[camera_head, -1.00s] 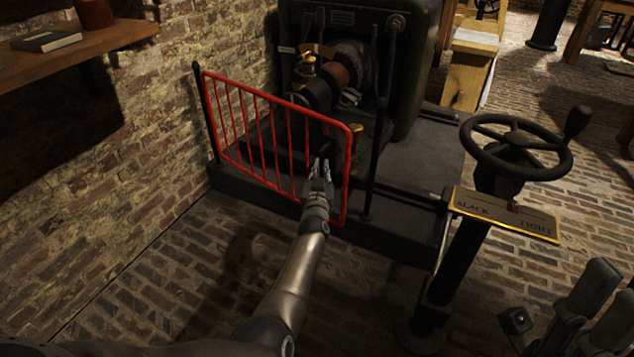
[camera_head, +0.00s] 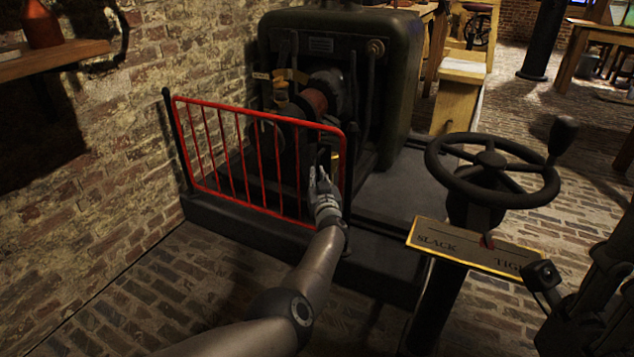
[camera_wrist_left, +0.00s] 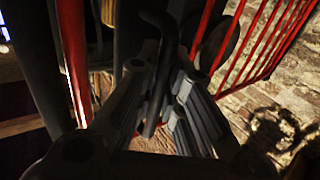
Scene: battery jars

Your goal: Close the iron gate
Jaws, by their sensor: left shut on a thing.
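The iron gate (camera_head: 252,208) has a red frame with thin upright bars. It stands in front of the machine, its left end by a black post (camera_head: 178,140) near the brick wall. Its right end is beside or at a tall dark post (camera_head: 351,130); I cannot tell whether they touch. My left gripper (camera_head: 322,180) is at the gate's right end. In the left wrist view its fingers (camera_wrist_left: 155,105) are shut around a dark bent handle (camera_wrist_left: 160,40). My right gripper (camera_head: 590,290) is partly in view at the lower right, dark, its fingers unclear.
The green machine (camera_head: 395,80) stands on a low dark plinth (camera_head: 230,220) behind the gate. A black handwheel (camera_head: 492,170) with a brass-edged plate (camera_head: 470,245) stands to the right. A wooden shelf (camera_head: 60,60) juts from the left wall. The brick floor in front is clear.

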